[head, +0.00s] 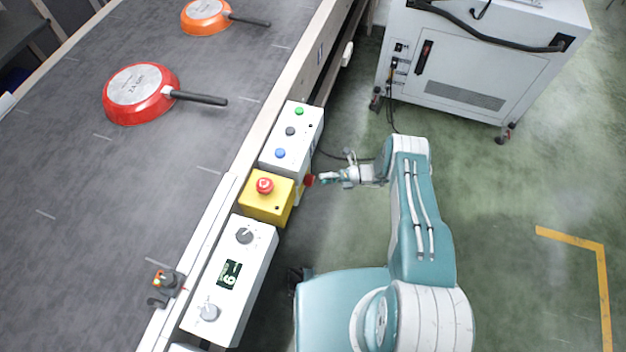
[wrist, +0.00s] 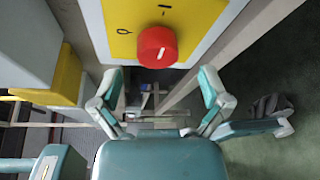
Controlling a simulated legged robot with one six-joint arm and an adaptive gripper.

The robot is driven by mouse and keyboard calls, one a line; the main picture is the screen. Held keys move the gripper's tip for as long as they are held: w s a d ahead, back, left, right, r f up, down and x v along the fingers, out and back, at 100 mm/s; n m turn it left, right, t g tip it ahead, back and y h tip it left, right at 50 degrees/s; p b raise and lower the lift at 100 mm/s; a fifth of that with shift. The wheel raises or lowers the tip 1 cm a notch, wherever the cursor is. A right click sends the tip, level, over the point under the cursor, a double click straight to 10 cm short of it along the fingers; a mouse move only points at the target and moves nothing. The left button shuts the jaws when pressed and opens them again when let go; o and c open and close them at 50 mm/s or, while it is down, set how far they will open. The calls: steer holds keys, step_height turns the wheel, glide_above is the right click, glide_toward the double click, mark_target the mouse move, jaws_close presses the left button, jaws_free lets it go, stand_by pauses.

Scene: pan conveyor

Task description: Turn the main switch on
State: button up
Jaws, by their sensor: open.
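The main switch is a red round knob (wrist: 157,47) on a yellow plate (wrist: 190,14) in the wrist view. The plate carries a 0 mark to the knob's upper left and an I mark above it. A short white line shows on the knob; I cannot tell for sure which mark it points to. In the head view the knob (head: 309,180) sticks out from the right side of the control box. My gripper (head: 325,178) is just right of it, facing it. In the wrist view my gripper (wrist: 161,84) is open, fingers wide apart and empty, with the knob ahead of them.
A yellow box with a red emergency button (head: 264,185) sits between a box with green, black and blue buttons (head: 291,136) and a dial panel (head: 231,277). A red pan (head: 140,93) and an orange pan (head: 206,16) lie on the conveyor (head: 120,200). A white cabinet (head: 470,65) stands at upper right.

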steer(key=d, duration=0.8)
steer(key=shift+w+r, duration=0.15)
steer(key=shift+r, duration=0.3)
steer(key=shift+a, duration=0.1)
